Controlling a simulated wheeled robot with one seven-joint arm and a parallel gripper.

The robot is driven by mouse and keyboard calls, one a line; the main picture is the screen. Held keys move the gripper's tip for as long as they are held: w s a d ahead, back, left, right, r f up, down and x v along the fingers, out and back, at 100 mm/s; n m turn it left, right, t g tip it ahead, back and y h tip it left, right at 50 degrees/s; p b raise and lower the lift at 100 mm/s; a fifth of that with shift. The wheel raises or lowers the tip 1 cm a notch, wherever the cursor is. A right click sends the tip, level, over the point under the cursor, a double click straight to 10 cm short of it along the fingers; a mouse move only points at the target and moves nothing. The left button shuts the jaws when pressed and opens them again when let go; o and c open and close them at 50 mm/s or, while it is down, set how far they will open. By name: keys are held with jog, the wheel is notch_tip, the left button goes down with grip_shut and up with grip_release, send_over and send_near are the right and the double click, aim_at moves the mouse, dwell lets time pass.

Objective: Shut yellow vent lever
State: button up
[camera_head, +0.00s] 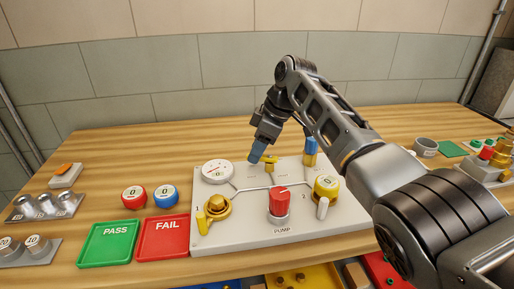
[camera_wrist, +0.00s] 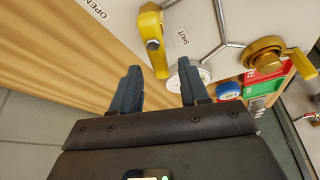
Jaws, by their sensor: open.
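The yellow vent lever (camera_head: 271,162) is at the back edge of the white valve panel (camera_head: 245,236). In the wrist view the yellow lever (camera_wrist: 149,24) has its bolt near its middle. The SHUT label (camera_wrist: 183,38) is to its right and the OPEN label (camera_wrist: 92,8) is to its upper left. My gripper (camera_head: 258,150) is open and empty, with blue fingertips, just left of and above the lever. In the wrist view, the lever's lower end lies in the gap between the fingertips (camera_wrist: 160,68), nearer the right one; contact cannot be told.
A gauge (camera_head: 217,171) stands close to my fingers. A blue-topped part (camera_head: 310,147) is to the right. A yellow valve (camera_head: 216,204), a red pump knob (camera_head: 279,202) and another yellow valve (camera_head: 326,187) are in front. Green PASS (camera_head: 108,242) and red FAIL (camera_head: 163,236) trays lie left.

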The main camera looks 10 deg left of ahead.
jog(key=shift+a+f, duration=0.1)
jog(key=shift+f, duration=0.15)
grip_shut()
dwell(0.3)
